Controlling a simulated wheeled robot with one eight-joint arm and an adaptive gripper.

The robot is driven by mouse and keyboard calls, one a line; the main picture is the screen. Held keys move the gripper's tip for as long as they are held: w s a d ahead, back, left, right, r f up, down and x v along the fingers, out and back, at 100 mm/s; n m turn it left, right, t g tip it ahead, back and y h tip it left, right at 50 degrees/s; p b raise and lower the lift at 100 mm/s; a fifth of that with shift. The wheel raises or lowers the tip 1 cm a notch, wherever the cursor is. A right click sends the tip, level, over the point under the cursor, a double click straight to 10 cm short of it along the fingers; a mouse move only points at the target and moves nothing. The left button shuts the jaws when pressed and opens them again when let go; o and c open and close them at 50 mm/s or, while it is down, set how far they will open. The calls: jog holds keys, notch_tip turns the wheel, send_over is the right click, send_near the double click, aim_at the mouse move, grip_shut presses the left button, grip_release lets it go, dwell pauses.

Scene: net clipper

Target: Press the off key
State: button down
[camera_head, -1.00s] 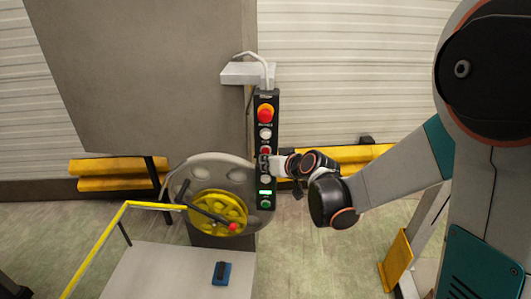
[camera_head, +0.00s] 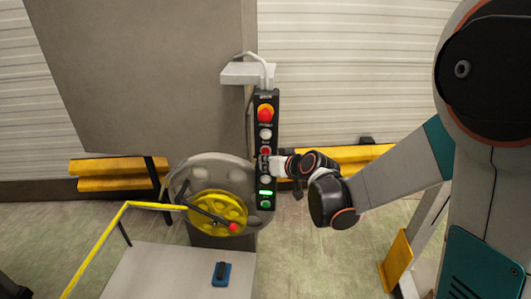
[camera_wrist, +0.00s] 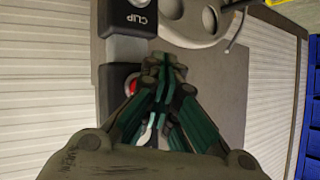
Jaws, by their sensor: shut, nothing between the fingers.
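A tall black control box (camera_head: 273,98) hangs upright beside the wheel in the head view. It carries a red-and-orange mushroom button (camera_head: 265,113), a pale button (camera_head: 265,134), a smaller red button (camera_head: 266,151), a lower pale button (camera_head: 265,180), a lit green display (camera_head: 265,193) and a green button (camera_head: 265,204). I cannot read which key is marked off. My gripper (camera_head: 268,164) is shut and empty at the box, just below the smaller red button. In the wrist view, my fingertips (camera_wrist: 165,68) are right of a partly hidden red button (camera_wrist: 133,85); contact is unclear.
A grey wheel with a yellow hub (camera_head: 218,208) stands left of the box. A yellow rail (camera_head: 95,252) and a pale table (camera_head: 165,272) with a blue item (camera_head: 221,274) lie at lower left. Yellow barriers (camera_head: 345,153) stand behind. A black CLIP part (camera_wrist: 128,18) shows in the wrist view.

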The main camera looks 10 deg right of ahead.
jog(key=shift+w, duration=0.1)
jog(key=shift+w, duration=0.3)
jog(key=shift+w+d, duration=0.15)
jog(key=shift+w, duration=0.25)
dwell(0.9)
jog(key=shift+b, duration=0.3)
jog(key=shift+s, duration=0.8)
jog(key=shift+s, duration=0.1)
jog(key=s, duration=0.2)
jog(key=s+a, duration=0.1)
jog(key=s, duration=0.1)
jog(key=shift+s+a, duration=0.15)
jog(key=shift+s, duration=0.25)
